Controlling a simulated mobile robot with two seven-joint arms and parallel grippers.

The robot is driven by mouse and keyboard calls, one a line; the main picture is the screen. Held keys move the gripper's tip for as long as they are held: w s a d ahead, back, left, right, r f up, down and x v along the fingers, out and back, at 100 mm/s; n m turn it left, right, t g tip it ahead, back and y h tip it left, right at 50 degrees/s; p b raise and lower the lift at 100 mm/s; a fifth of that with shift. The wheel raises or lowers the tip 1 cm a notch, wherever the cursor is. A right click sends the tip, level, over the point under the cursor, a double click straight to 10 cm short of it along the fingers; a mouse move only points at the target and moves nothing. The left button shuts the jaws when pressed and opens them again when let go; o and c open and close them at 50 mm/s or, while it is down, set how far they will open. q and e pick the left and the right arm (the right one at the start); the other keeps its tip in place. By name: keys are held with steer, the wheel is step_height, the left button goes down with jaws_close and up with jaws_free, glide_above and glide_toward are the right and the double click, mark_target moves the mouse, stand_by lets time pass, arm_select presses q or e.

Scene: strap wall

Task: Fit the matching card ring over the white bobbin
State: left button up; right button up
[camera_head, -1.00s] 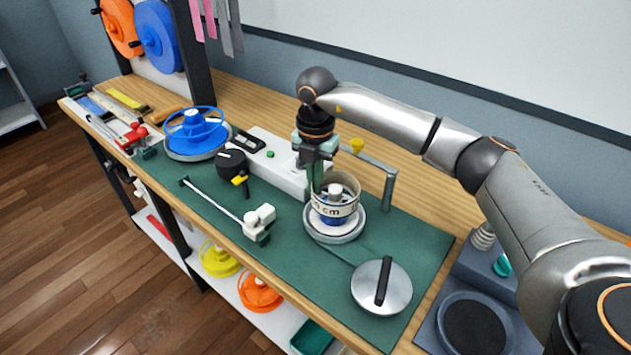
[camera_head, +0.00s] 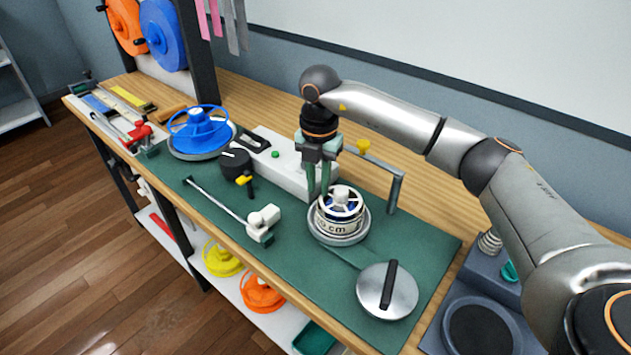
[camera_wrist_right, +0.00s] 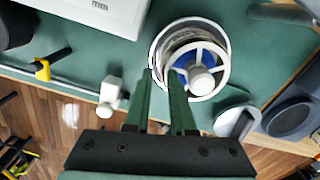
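The white bobbin (camera_head: 343,197), with a spoked top and blue inside, stands on a round pale base (camera_head: 358,232) on the green mat. Its spoked top also shows in the right wrist view (camera_wrist_right: 203,80). The card ring (camera_head: 339,226), a pale band with dark "cm" print, sits low around the bobbin, its rim below the spoked top. I cannot tell if it touches the base all round. My right gripper (camera_head: 318,194) is just above the ring's left side, its green fingers apart and clear of the ring. My left gripper is not in view.
A white box (camera_head: 290,165) and a metal post with a yellow knob (camera_head: 363,146) stand behind. A steel disc with a black handle (camera_head: 387,290) lies in front right. A white-ended rod (camera_head: 263,220) and a blue reel (camera_head: 200,128) are left.

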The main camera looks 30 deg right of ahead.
step_height(320, 180, up, 12)
steer(key=shift+r, duration=0.25)
steer(key=shift+s+a, duration=0.1)
stand_by(0.5)
